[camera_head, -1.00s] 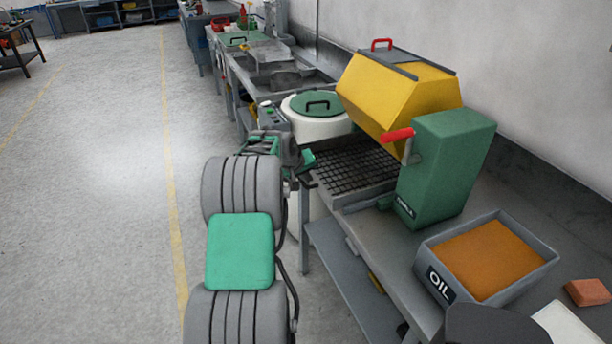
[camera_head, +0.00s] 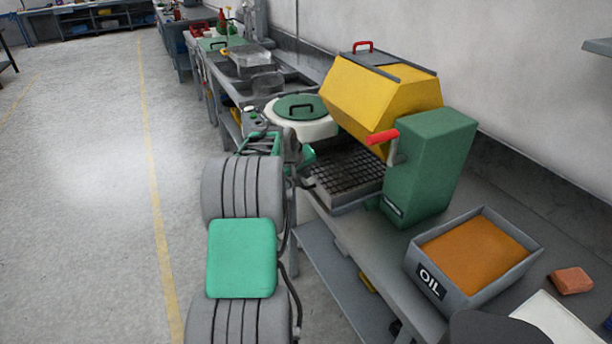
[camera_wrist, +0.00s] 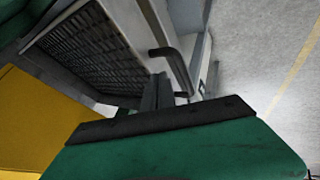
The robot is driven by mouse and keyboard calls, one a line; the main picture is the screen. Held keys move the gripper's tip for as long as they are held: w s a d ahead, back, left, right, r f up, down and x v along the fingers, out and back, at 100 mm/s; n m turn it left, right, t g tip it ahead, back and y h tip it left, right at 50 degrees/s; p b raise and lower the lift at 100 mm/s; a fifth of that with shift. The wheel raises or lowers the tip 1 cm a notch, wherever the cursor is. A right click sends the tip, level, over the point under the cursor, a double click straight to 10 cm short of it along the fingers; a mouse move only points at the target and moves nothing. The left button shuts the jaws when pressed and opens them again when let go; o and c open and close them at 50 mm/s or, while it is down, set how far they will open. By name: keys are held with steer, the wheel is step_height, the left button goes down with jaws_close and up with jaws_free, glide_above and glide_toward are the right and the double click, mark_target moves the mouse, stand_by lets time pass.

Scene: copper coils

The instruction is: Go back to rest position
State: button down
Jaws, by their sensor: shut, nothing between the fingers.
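My gripper (camera_wrist: 158,92) shows in the wrist view as shut, empty fingers beyond its green body and black bar. In the head view my arm reaches forward along the bench's left side. The gripper end is mostly hidden behind my wrist, near the slotted tray's left edge. The slotted metal tray (camera_head: 345,172) lies under the yellow hopper (camera_head: 380,95); the tray also shows in the wrist view (camera_wrist: 85,45). A dark bent handle (camera_wrist: 172,65) appears close beyond my fingertips. I cannot tell whether they touch it.
A green housing (camera_head: 430,165) with a red-handled crank stands right of the tray. A grey OIL bin (camera_head: 470,260) with orange contents and a reddish block (camera_head: 571,281) sit nearer. A white drum with a green lid (camera_head: 301,107) stands beyond. The floor on the left is clear.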

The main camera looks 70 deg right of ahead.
steer(key=w+p+v, duration=0.1)
steer(key=p+v, duration=0.1)
steer(key=v, duration=0.5)
steer(key=s+a+f+m+y, duration=0.1)
steer(key=a+f+m+y, duration=0.15)
steer(key=a+f, duration=0.55)
steer(key=a+f+m+y, duration=0.1)
steer(key=a+f+y, duration=0.3)
steer(key=a, duration=0.8)
steer(key=w+a+r+n+t, duration=0.1)
steer(key=w+a+r+n, duration=0.3)
steer(key=a, duration=1)
steer(key=w+a+r+n+t, duration=0.2)
steer(key=w+a+r+n, duration=0.2)
steer(key=a, duration=1)
steer(key=w+a+r+n+t, duration=0.1)
steer(key=w+a+r+n, duration=0.3)
steer(key=a, duration=1)
steer(key=shift+w+r+n+y+b, duration=0.3)
steer(key=shift+w+n+y, duration=0.15)
steer(key=shift+w+n, duration=0.6)
